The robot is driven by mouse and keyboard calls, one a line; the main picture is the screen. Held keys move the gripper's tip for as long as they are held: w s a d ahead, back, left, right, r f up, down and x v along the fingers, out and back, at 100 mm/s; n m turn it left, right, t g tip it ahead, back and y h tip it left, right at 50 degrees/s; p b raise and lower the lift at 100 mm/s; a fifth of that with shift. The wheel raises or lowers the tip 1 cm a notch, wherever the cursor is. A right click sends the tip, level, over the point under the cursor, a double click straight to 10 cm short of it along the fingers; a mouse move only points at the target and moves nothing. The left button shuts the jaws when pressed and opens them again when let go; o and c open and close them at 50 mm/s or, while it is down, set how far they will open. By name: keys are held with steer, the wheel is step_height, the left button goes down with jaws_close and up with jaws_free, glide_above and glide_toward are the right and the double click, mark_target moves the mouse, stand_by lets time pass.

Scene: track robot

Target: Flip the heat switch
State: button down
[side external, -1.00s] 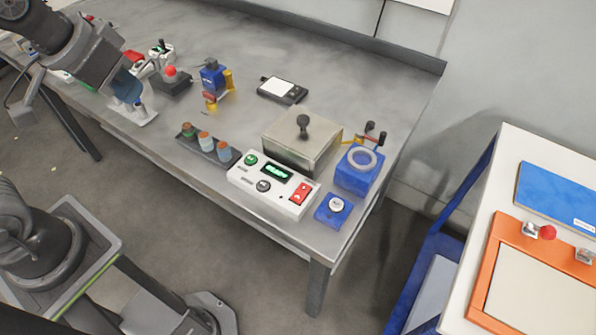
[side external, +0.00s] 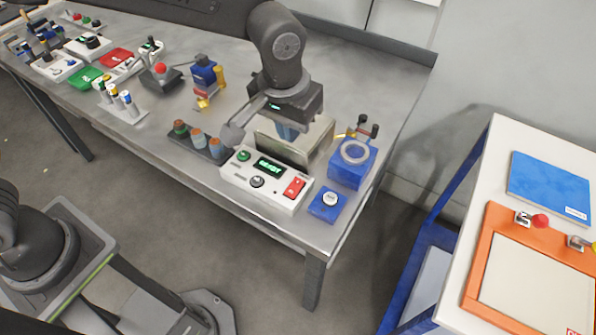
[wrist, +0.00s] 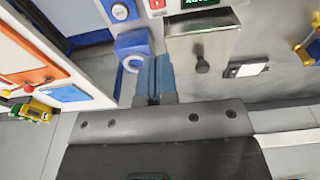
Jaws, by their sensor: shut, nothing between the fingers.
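A white control box (side external: 265,180) sits at the front right of the workbench. It carries a red rocker switch (side external: 294,187), a lit green display (side external: 270,167), a green knob (side external: 243,155) and a dark knob (side external: 257,181). Which control is labelled heat is too small to read. My gripper (side external: 287,134) is shut and empty, over the metal box behind the control box, apart from the switch. In the wrist view its blue fingers (wrist: 154,72) are together, and the red switch (wrist: 157,4) shows at the top edge, partly cut off.
The metal box (side external: 318,137) has a lid knob (wrist: 203,65). A blue block with a ring (side external: 351,168) and a small blue button box (side external: 327,204) stand to the right. A side table (side external: 475,200) is at right.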

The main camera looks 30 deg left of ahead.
mark_target(299, 180)
steer(key=shift+d+f, duration=0.2)
steer(key=shift+d, duration=0.05)
steer(key=f, duration=0.4)
steer(key=w+f, duration=0.1)
steer(key=f, duration=0.9)
steer(key=shift+w, duration=0.4)
